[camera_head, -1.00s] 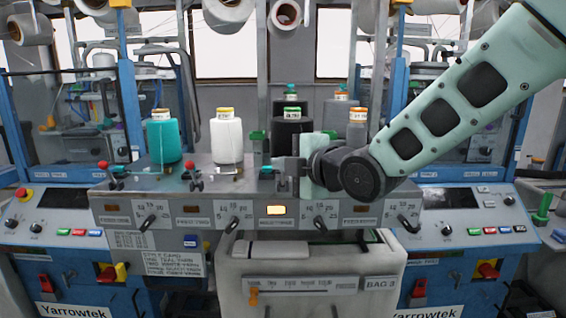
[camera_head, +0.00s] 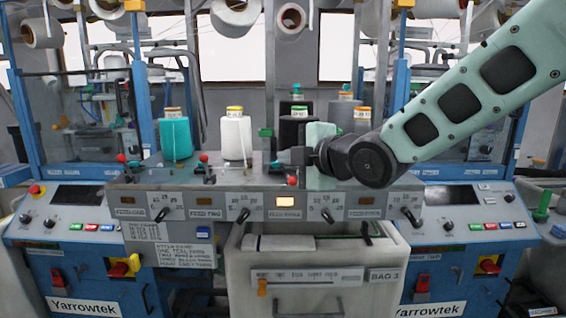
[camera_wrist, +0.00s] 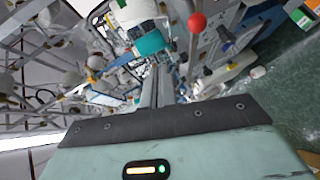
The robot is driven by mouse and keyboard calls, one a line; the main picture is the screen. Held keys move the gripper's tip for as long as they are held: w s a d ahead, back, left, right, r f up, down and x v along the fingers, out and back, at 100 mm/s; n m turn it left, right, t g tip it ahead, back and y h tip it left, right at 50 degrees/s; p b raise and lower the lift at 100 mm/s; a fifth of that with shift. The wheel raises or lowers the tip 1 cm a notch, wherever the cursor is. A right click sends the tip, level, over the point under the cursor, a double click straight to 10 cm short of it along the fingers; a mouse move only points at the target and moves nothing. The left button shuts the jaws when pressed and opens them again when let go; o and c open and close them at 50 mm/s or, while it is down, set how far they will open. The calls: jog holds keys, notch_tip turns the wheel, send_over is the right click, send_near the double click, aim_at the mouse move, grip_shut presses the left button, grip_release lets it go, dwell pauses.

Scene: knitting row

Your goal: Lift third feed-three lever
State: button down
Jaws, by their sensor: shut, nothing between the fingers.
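The long grey feed panel (camera_head: 235,199) carries red-ball levers on its top. The feed-three lever's red ball (camera_head: 292,181) shows just below my gripper (camera_head: 287,157), above the lit feed-three window (camera_head: 284,202). The rest of that lever is partly hidden. In the wrist view a red ball (camera_wrist: 197,22) on a dark arm stands to the upper right of my gripper's fingers (camera_wrist: 161,78), apart from them in the picture. My gripper is shut and holds nothing. I cannot tell whether it touches the lever.
Left along the panel stand the feed-one lever (camera_head: 121,158) and the feed-two lever (camera_head: 203,158). Behind are a teal cone (camera_head: 176,138), a white cone (camera_head: 236,138) and dark cones (camera_head: 295,126). A grey bin (camera_head: 310,280) sits below the panel.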

jog(key=b+v, duration=0.1)
jog(key=v, duration=0.7)
jog(key=shift+s+a+f, duration=0.15)
jog(key=shift+s+f, duration=0.05)
jog(key=shift+f, duration=0.1)
notch_tip(320, 180, down, 16)
jog(key=w+m+g+y+b, duration=0.15)
jog(key=m+y, duration=0.35)
jog(key=m, duration=0.5)
jog(key=s+d+m+t+y+b, duration=0.1)
jog(key=d+m+t, duration=0.5)
jog(key=m, duration=1.1)
jog(key=shift+s+d+f+m+t+y+b, duration=0.35)
jog(key=shift+s+d+y, duration=0.25)
jog(key=shift+s+d, duration=0.3)
jog(key=shift+w+a+r, duration=0.1)
